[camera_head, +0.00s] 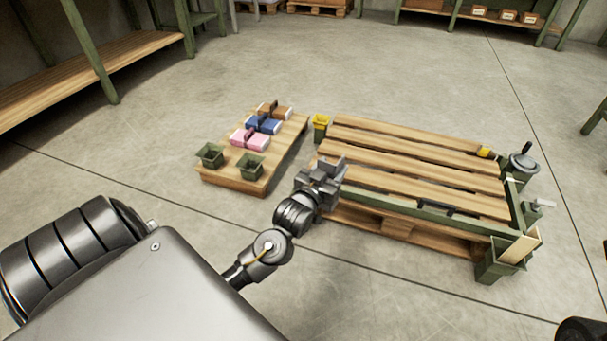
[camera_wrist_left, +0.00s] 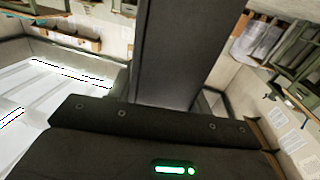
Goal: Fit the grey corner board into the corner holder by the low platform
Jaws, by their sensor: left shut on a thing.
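My left gripper (camera_head: 322,180) is above the front left end of the slatted wooden platform (camera_head: 405,163). It is shut on the grey corner board (camera_wrist_left: 178,50), a dark upright panel rising from the jaws in the left wrist view. In the head view the board is hard to tell apart from the gripper. A green corner holder (camera_head: 490,270) stands at the platform's front right corner, with a pale wooden piece (camera_head: 522,248) at its top. The platform's front left corner is hidden behind my left gripper. My right gripper is not in view.
A small wooden board (camera_head: 235,184) to the left bears green bins (camera_head: 250,167) and pink (camera_head: 248,141), blue and brown items. Floor in front is clear.

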